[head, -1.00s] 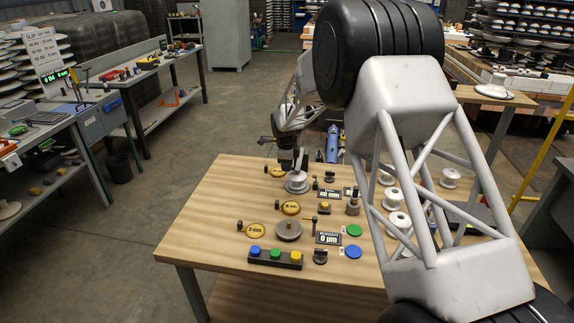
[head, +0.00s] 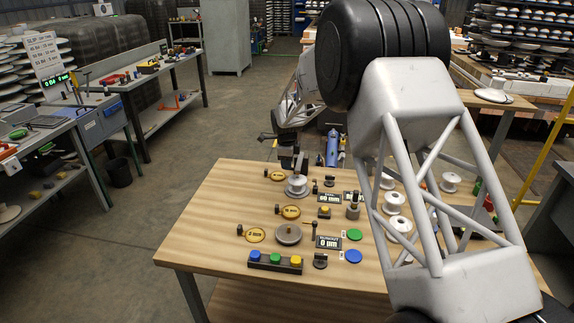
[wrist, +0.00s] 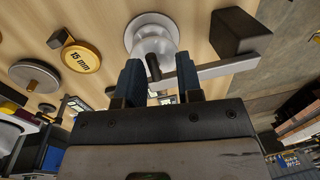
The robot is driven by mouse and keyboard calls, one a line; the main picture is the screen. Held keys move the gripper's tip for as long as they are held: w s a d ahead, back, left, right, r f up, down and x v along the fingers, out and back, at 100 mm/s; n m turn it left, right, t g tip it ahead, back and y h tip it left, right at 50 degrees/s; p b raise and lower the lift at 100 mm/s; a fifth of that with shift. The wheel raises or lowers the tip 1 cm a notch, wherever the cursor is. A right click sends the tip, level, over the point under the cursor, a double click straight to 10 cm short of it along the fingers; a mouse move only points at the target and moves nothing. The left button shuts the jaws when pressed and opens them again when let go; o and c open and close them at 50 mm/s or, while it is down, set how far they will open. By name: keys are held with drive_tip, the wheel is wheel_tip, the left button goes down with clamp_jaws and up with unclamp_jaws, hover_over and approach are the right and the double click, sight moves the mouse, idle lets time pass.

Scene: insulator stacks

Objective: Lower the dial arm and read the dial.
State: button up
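In the wrist view, my gripper (wrist: 159,65) has its two dark fingers apart. A pale flat bar, the dial arm (wrist: 215,70), runs from a dark block (wrist: 240,34) behind the right finger. Its end, with a short black peg (wrist: 153,68), shows between the fingers; I cannot tell whether they touch it. A white spool-shaped insulator (wrist: 151,36) stands just beyond. In the head view this insulator (head: 297,186) is at the table's far left part, with my gripper close behind it, partly hidden. A dial display (head: 328,242) appears to read 0 µm.
Yellow discs (head: 290,212), a grey round plate (head: 288,235) and a bar of coloured buttons (head: 275,260) are on the wooden table (head: 215,235). White spools (head: 395,203) stand at right behind my arm. The table's left front is clear.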

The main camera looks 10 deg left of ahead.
drive_tip(key=shift+s+f, duration=0.1)
drive_tip(key=shift+f, duration=0.05)
drive_tip(key=shift+s+r, duration=0.25)
drive_tip(key=shift+r, duration=1.7)
drive_tip(key=shift+s+r, duration=0.2)
drive_tip(key=shift+r, duration=1.7)
drive_tip(key=shift+d+r, duration=0.1)
